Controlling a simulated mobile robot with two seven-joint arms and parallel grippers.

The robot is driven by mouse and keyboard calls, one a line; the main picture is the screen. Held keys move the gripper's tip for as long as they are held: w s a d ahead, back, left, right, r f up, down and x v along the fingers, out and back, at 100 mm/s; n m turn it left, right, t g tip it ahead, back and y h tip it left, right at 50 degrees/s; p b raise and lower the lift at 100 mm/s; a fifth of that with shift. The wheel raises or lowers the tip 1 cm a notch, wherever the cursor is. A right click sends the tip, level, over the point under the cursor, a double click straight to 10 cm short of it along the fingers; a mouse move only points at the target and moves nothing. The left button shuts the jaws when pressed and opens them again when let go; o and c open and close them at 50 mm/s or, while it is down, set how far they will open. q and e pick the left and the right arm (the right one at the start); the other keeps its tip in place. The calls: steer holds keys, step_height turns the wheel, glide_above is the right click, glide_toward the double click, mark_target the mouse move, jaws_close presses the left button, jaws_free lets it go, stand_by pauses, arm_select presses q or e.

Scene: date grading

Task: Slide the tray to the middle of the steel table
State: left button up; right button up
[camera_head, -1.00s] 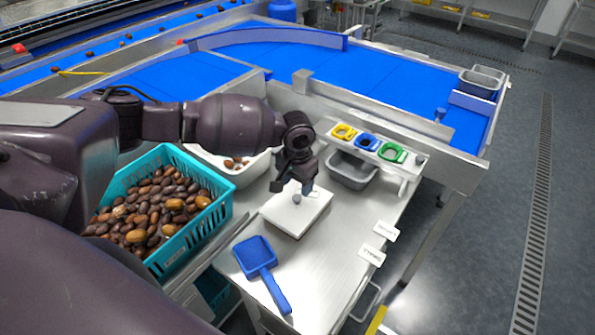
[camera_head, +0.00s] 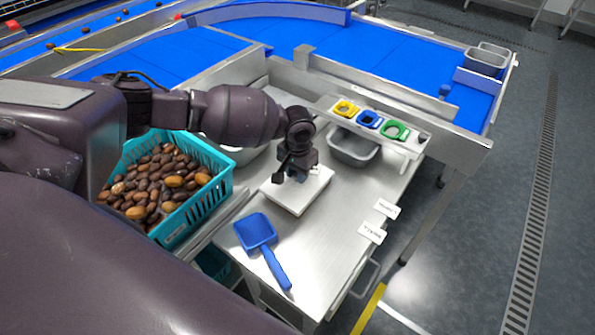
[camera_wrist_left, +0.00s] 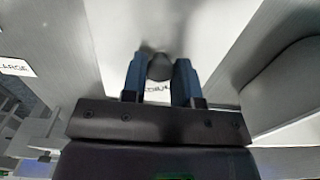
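A flat white square tray (camera_head: 313,196) lies on the steel table (camera_head: 325,240) near its middle. A dark round knob (camera_wrist_left: 160,67) stands up from the white surface, which also fills the middle of the left wrist view (camera_wrist_left: 120,30). My left gripper (camera_head: 296,177) is low over the tray. A partly hidden label shows below the knob. My right gripper is not in view.
A blue scoop (camera_head: 255,231) lies at the table's near side. A teal crate (camera_head: 208,200) of dates stands left. A grey bin (camera_head: 353,148) and a shelf with yellow, blue and green rings (camera_head: 368,119) are behind.

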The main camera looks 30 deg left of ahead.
mark_target(315, 189)
arm_select(q)
steer(key=c, duration=0.4)
steer(key=shift+o, duration=0.2)
steer(key=shift+s+d+p, duration=0.15)
steer(key=shift+d+p, duration=0.35)
steer(key=shift+d, duration=0.65)
steer(key=shift+s+d, duration=0.1)
steer(key=shift+d, duration=0.4)
steer(key=shift+d+p, duration=0.4)
steer(key=shift+d, duration=0.25)
steer(key=shift+s+d, duration=0.1)
steer(key=shift+d, duration=0.4)
steer(key=shift+s+d+p, duration=0.15)
steer(key=shift+d+p, duration=0.3)
steer(key=shift+d, duration=0.75)
steer(key=shift+s+d+p, duration=0.15)
steer(key=shift+d+p, duration=0.25)
steer(key=shift+d, duration=0.35)
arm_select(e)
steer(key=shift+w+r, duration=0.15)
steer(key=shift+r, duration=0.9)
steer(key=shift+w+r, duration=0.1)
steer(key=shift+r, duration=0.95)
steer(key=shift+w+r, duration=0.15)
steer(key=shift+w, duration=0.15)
